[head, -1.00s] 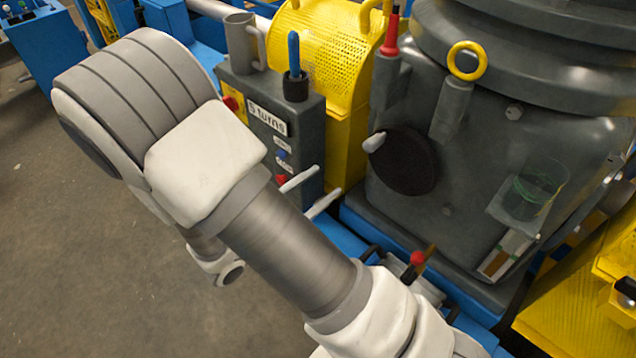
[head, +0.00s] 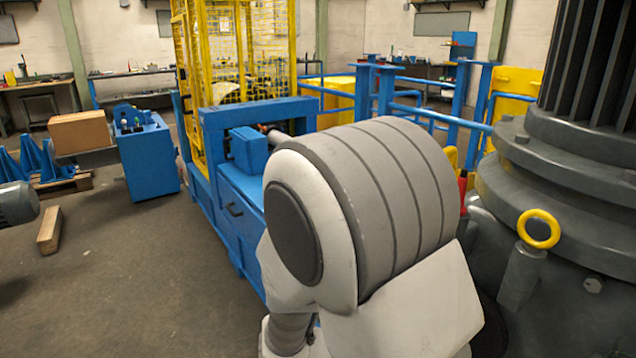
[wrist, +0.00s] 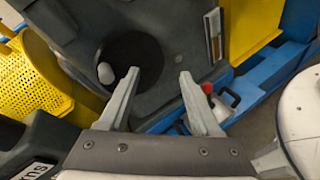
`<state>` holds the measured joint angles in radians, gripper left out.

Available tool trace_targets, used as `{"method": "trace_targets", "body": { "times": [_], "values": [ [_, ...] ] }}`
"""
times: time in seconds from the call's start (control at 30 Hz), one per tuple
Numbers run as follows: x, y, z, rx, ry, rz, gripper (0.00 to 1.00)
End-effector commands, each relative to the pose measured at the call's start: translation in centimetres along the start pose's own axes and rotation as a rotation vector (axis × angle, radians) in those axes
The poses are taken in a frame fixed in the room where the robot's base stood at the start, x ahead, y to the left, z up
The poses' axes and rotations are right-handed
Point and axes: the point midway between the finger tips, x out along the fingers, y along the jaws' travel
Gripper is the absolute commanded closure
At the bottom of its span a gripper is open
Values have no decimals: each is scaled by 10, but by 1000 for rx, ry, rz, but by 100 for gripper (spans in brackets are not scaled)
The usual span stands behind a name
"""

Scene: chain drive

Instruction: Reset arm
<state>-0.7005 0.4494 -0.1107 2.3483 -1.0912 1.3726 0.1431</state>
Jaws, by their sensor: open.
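My gripper (wrist: 160,76) is open in the wrist view. Its two light grey fingers stand apart with nothing between them. They point toward a dark grey machine housing (wrist: 172,45), which has a round black disc (wrist: 148,62) with a pale knob (wrist: 106,73). I cannot tell the distance from the fingertips to the housing. In the head view my arm fills the lower middle, bent at a large grey and white joint. The gripper itself does not show there.
The housing's ribbed upper part (head: 590,135) with a yellow ring (head: 539,229) stands close right of my arm. A blue machine bench (head: 240,205) with a yellow mesh cage (head: 212,60) stands behind it. A red-knobbed lever (wrist: 208,88) is near the right finger.

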Motion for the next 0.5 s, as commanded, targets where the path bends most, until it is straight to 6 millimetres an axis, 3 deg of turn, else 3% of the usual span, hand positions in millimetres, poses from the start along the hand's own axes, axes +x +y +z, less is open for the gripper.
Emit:
{"method": "trace_targets", "body": {
  "times": [0.23,0.5],
  "values": [
    [8,-25,33,214,127,-278,36],
    [0,-47,57,463,286,-534,36]
  ]
}}
